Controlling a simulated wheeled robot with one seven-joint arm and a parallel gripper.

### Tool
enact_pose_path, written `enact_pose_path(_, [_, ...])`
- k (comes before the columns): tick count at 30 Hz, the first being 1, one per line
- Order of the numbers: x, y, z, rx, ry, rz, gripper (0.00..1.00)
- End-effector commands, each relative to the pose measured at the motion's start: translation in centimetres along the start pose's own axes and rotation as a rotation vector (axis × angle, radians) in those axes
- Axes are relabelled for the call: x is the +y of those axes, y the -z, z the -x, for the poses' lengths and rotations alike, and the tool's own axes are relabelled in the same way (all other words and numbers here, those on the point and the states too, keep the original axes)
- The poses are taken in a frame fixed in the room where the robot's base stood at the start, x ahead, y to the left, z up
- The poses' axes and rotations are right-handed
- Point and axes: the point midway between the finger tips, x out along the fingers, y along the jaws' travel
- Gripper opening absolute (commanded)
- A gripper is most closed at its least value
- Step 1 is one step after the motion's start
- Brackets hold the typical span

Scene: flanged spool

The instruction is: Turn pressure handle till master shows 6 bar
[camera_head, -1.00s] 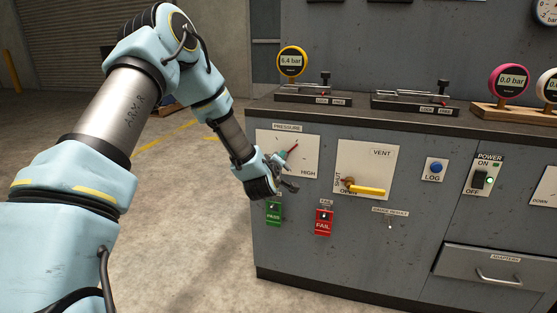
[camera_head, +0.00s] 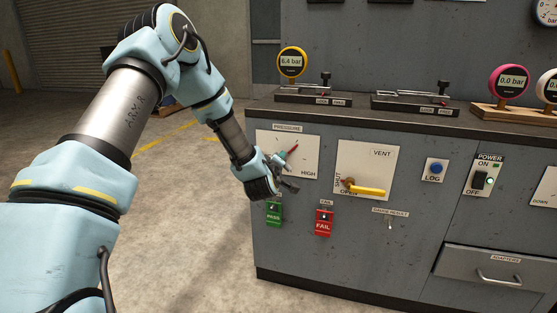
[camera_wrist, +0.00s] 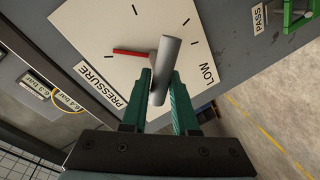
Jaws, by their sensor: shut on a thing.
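The pressure handle (camera_wrist: 167,68) is a grey bar with a red pointer (camera_wrist: 133,52) on a white scale plate (camera_wrist: 105,45) in the wrist view. My gripper (camera_wrist: 160,88) has its green fingers on either side of the bar and is shut on it. In the head view the red pointer (camera_head: 292,149) tilts up to the right, and my gripper (camera_head: 283,178) covers much of the handle. A yellow gauge (camera_head: 292,62) on the bench reads 6.4 bar. I cannot tell from its small markings whether it is the master.
Right of the pressure plate are a yellow vent lever (camera_head: 368,190), a blue LOG button (camera_head: 436,168) and a power switch (camera_head: 480,179). A pink gauge (camera_head: 511,80) reads 0.0 bar.

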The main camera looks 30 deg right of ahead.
Motion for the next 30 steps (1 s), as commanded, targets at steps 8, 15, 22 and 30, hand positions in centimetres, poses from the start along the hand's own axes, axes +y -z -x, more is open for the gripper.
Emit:
enact_pose_path(8, [-0.3, -0.4, 0.1, -0.009, 0.006, 0.0, 0.5])
enact_pose_path(15, [-0.1, -0.2, 0.1, -0.005, 0.003, 0.0, 0.58])
enact_pose_path(22, [-0.1, -0.1, 1.2, -0.004, 0.002, 0.0, 0.58])
enact_pose_path(30, [-0.1, -0.2, 6.3, -0.007, 0.003, -0.001, 0.58])
